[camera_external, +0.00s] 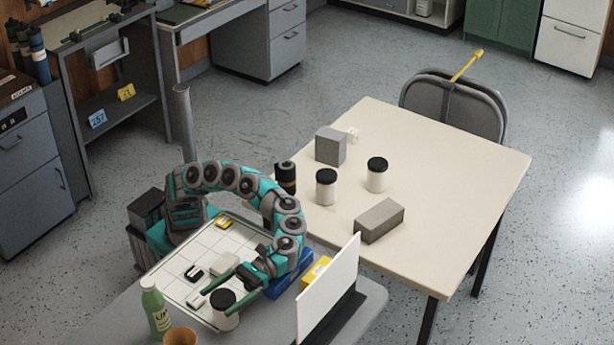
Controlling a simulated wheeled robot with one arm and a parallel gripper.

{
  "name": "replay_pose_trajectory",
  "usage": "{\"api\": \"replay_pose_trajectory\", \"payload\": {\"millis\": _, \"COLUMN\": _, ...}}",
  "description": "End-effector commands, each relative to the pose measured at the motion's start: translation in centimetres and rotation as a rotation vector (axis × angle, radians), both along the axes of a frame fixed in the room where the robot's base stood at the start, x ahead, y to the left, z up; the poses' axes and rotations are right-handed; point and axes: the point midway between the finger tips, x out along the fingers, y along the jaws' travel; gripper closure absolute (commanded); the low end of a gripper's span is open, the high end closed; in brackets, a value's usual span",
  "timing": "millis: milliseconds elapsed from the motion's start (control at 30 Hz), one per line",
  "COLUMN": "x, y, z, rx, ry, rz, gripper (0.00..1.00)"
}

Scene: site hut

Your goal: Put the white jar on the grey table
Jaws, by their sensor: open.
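A white jar (226,320) with a black lid stands at the near part of the grey table (372,300), by the near edge of a white gridded tray. Whether its base rests on the tray or the table is hidden. My gripper (217,299) is open, its green fingers reaching down around or beside this jar; contact cannot be told. Two similar white jars with black lids stand upright on the cream table, the nearer one (326,190) and the farther one (376,179).
The gridded tray (222,240) holds small parts. A green bottle (156,310) and brown cup (180,337) stand left of the jar. A white upright panel (328,290), blue box (288,274) and yellow box (316,271) stand right. The cream table (440,170) holds grey blocks.

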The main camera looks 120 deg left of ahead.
Motion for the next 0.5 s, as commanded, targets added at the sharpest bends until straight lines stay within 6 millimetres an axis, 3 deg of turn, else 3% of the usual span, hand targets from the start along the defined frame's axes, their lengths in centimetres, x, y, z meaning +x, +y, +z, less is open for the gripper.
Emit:
{"api": "replay_pose_trajectory", "payload": {"millis": 233, "x": 0.2, "y": 0.8, "z": 0.6, "rx": -0.001, "ry": 0.001, "rz": 0.001, "gripper": 0.00}}
{"api": "replay_pose_trajectory", "payload": {"millis": 500, "x": 1.1, "y": 6.0, "z": 0.9, "rx": 0.000, "ry": 0.003, "rz": 0.004, "gripper": 0.00}}
